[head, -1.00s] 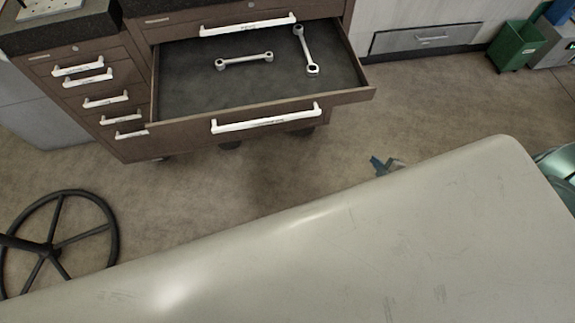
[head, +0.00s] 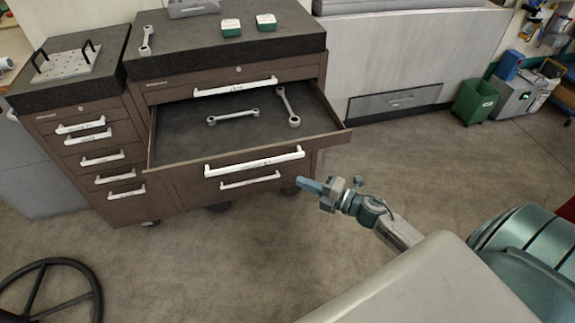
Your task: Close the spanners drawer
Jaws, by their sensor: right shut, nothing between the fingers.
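The spanners drawer (head: 180,142) is pulled out from the brown tool cabinet (head: 170,200). Two spanners lie in it: one nearly crosswise (head: 233,116) and one slanted at the right (head: 288,106). Its white handle (head: 255,161) runs along the drawer front. My right gripper (head: 303,184) is shut and empty. My left gripper is not in view.
A narrower cabinet (head: 85,150) with several shut drawers adjoins on the left. The cabinet top (head: 190,50) bears a spanner (head: 147,40) and small green boxes (head: 266,22). A black wheel (head: 50,300) is at lower left. Floor (head: 400,170) is clear to the right.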

